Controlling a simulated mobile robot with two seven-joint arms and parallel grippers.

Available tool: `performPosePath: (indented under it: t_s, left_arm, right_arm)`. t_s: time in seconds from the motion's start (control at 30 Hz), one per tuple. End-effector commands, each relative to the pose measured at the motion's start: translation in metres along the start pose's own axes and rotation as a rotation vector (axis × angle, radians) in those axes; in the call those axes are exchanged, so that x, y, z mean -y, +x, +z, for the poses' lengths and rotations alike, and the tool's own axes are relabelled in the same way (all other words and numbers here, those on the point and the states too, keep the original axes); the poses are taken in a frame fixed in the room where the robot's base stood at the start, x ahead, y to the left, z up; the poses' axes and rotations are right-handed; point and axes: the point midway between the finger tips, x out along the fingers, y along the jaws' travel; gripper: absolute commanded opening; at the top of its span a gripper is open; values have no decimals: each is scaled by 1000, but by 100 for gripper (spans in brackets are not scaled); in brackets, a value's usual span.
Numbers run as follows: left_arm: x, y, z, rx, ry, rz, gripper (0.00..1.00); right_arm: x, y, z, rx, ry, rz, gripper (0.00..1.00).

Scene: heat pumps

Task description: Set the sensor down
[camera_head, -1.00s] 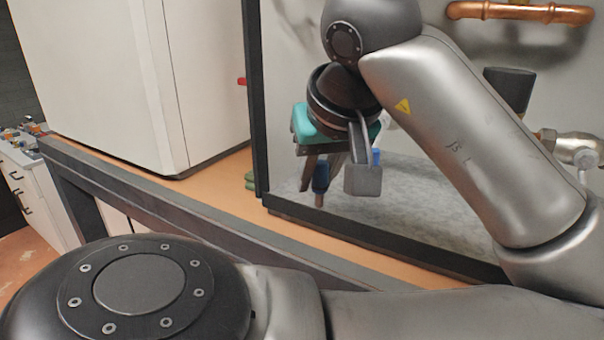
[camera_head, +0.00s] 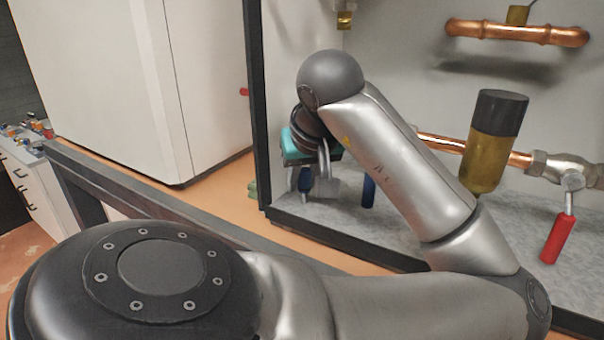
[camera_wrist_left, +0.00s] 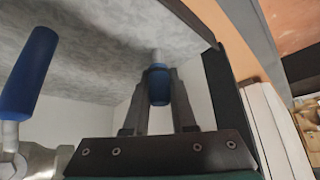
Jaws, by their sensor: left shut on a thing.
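The sensor (camera_wrist_left: 159,87), a small dark blue cylinder with a pale metal tip, is held between the two fingers of my left gripper (camera_wrist_left: 160,100) in the left wrist view. Its tip points at the speckled grey floor of the open cabinet; I cannot tell whether it touches. In the head view my left gripper (camera_head: 315,182) is low in the cabinet's left part, near the front frame, with its fingers downward. The sensor is mostly hidden there behind the fingers. My right gripper is not in view.
A blue valve handle (camera_head: 368,191) hangs just right of my gripper; it also shows in the left wrist view (camera_wrist_left: 28,75). A red-handled valve (camera_head: 558,238), a yellow-and-black cylinder (camera_head: 492,145) and copper pipes are further right. The cabinet's dark frame (camera_head: 256,110) stands close left.

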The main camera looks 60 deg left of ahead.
Motion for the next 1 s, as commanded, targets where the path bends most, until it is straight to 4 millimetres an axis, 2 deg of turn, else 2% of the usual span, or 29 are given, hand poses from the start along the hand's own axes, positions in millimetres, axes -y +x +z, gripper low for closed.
performPosePath:
  t_s: [0.3, 0.33, 0.43, 0.77, 0.87, 1.0]
  left_arm:
    - [0, 2, 2, 0, 0, 0, 0]
    - [0, 2, 2, 0, -1, 0, 26]
    - [0, 2, 1, -1, -1, 0, 37]
    - [0, -4, -1, -2, -1, 2, 37]
    - [-1, -17, -2, -4, -1, 4, 37]
    - [-1, -47, -2, -4, -1, 6, 37]
  right_arm:
    - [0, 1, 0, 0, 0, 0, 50]
    - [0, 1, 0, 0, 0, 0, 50]
    - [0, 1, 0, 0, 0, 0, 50]
    - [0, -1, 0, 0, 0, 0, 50]
    - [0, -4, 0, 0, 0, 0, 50]
    - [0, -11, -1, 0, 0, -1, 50]
